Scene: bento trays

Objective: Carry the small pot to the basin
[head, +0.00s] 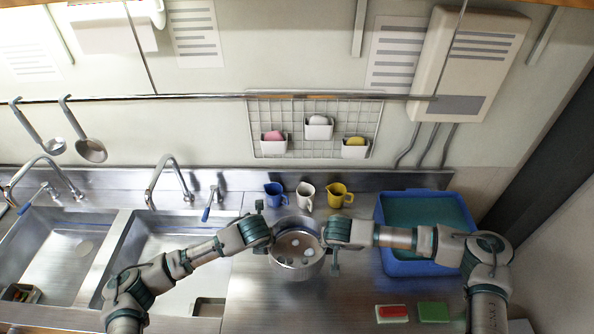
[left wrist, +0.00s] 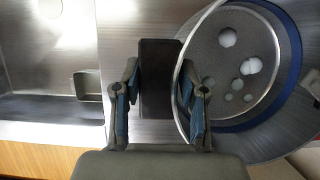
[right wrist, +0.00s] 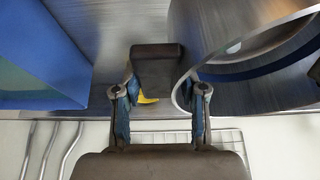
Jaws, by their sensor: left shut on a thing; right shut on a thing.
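The small metal pot (head: 297,270) is at the middle of the steel counter, with several white round blobs inside. My left gripper (head: 268,238) is shut on its dark left handle (left wrist: 158,75), and the pot (left wrist: 285,135) shows beside the fingers. My right gripper (head: 328,240) is shut on the opposite handle (right wrist: 157,75), next to the pot wall (right wrist: 215,60). I cannot tell whether the pot touches the counter. A blue basin (head: 385,258) with a teal inside stands right of the pot.
Two steel sinks (head: 125,240) with taps lie to the left. A blue cup (head: 276,194), a white cup (head: 305,195) and a yellow cup (head: 338,195) stand behind the pot. Red (head: 391,313) and green (head: 433,312) sponge-like blocks lie at the front right.

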